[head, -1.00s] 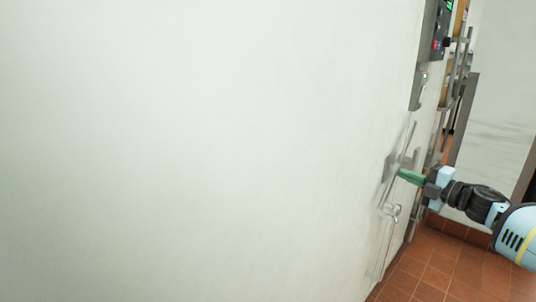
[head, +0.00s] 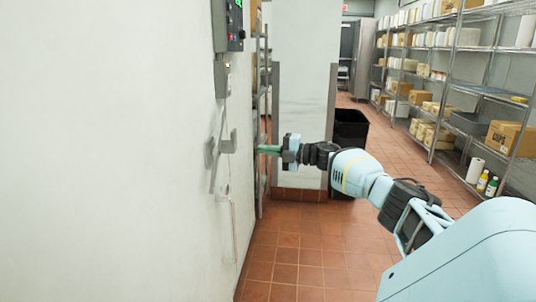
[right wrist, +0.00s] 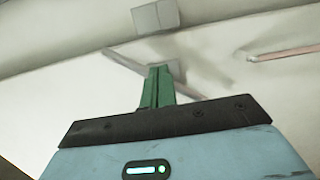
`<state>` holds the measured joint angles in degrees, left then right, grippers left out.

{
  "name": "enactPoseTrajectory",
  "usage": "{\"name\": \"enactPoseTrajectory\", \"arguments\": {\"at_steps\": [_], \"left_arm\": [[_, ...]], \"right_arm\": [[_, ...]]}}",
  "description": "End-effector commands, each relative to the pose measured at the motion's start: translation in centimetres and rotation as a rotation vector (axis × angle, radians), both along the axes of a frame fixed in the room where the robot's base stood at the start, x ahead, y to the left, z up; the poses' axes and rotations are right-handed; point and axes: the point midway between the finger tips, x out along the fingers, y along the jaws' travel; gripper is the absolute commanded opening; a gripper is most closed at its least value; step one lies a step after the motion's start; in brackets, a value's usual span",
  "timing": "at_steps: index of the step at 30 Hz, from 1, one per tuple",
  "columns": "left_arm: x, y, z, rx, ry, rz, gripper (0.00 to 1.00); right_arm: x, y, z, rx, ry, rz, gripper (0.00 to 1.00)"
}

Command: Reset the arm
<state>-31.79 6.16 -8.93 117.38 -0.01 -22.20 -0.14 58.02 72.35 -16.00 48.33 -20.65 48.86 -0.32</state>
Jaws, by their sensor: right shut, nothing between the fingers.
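My right arm reaches in from the right in the head view. Its gripper (head: 262,149) has green fingers and points left toward the white wall. The fingers are shut and empty, close to a grey metal handle (head: 228,144) on the wall. In the right wrist view the shut green fingers (right wrist: 157,90) stand in front of the handle's grey bar (right wrist: 135,66); I cannot tell whether they touch it. My left gripper is in neither view.
A control box (head: 228,25) hangs on the white wall (head: 100,150). A black bin (head: 350,130) stands by a pillar (head: 300,90). Metal shelves (head: 470,60) with boxes line the right side. The tiled aisle (head: 320,255) is open between them.

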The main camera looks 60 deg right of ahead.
Motion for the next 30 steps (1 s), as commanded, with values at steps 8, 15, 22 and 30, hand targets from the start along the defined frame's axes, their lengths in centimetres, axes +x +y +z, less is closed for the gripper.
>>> {"name": "enactPoseTrajectory", "arguments": {"at_steps": [8, 15, 22, 30], "left_arm": [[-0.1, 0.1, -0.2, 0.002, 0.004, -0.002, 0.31], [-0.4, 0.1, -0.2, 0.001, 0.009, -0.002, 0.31], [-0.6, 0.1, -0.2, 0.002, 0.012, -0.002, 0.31], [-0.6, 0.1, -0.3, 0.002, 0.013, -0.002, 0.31]], "right_arm": [[-0.3, -0.6, 0.0, 0.001, 0.001, 0.001, 0.00], [-0.3, -0.6, 0.0, 0.001, 0.001, 0.001, 0.00], [0.3, 0.4, -1.7, 0.017, 0.018, 0.010, 0.00], [2.1, 8.7, -14.1, 0.169, 0.138, 0.045, 0.00]]}}
